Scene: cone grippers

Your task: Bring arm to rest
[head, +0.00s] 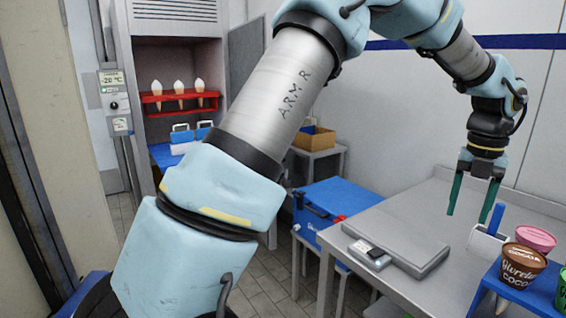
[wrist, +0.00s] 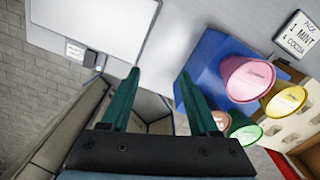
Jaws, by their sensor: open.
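My arm crosses the head view from the lower left, over the top, to the right. My gripper (head: 469,214) hangs pointing down above the metal table (head: 410,212). Its two green fingers are apart with nothing between them. The wrist view also shows the open gripper (wrist: 159,72), with the table and the edge of a grey scale plate beyond the fingertips. In the head view the fingers are close to a small light container with a blue upright piece (head: 496,218); I cannot tell the exact gap.
A grey scale (head: 405,240) lies on the table. A blue stand (head: 530,292) with several tubs, including a brown cocoa tub (head: 523,264) and pink tub (head: 536,238), is at right. A blue cooler box (head: 325,205) stands behind. Three cones (head: 179,88) sit in a red rack (head: 150,104).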

